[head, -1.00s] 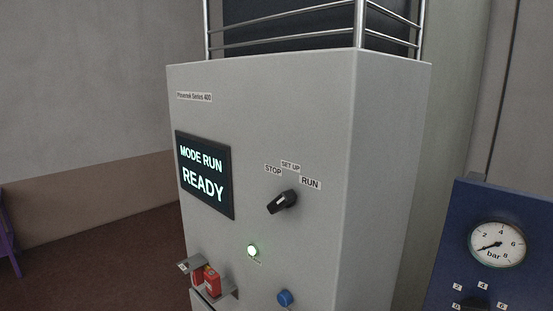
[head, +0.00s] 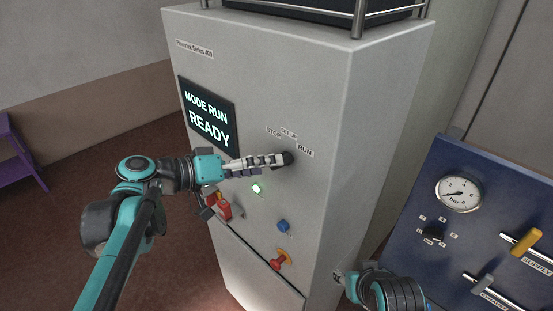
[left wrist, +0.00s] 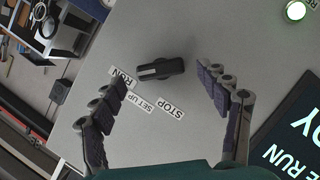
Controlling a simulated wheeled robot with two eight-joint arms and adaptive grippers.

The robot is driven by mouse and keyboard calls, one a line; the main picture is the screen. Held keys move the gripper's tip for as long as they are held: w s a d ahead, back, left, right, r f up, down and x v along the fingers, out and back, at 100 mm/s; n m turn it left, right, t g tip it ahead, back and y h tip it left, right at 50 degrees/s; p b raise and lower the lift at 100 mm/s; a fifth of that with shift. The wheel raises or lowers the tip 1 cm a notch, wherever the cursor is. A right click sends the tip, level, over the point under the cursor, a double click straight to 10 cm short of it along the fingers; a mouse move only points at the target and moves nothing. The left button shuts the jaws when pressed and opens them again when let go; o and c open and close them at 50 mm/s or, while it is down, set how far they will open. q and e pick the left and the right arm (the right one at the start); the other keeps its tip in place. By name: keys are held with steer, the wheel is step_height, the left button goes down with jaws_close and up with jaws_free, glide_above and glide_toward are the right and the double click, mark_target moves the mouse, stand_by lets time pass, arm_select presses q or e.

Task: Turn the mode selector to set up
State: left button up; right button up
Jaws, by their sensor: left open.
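The mode selector (head: 288,158) is a black knob on the grey cabinet's front, below the STOP, SET UP and RUN labels. In the left wrist view the knob (left wrist: 165,68) lies between the open fingers of my left gripper (left wrist: 160,74), apparently untouched, with space on both sides. Its handle lies towards the RUN label (left wrist: 121,78); the SET UP label (left wrist: 138,101) is beside it. In the head view my left gripper (head: 278,160) reaches in from the left and partly hides the knob. My right gripper (head: 341,275) is low by the cabinet's right edge, its fingers unclear.
The display (head: 207,115) reads MODE RUN, READY. A blue gauge panel (head: 410,190) stands at the right.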

arm_select(q)
steer(key=shift+x, duration=1.9)
steer(key=c, duration=1.2)
steer(key=shift+o, duration=0.2)
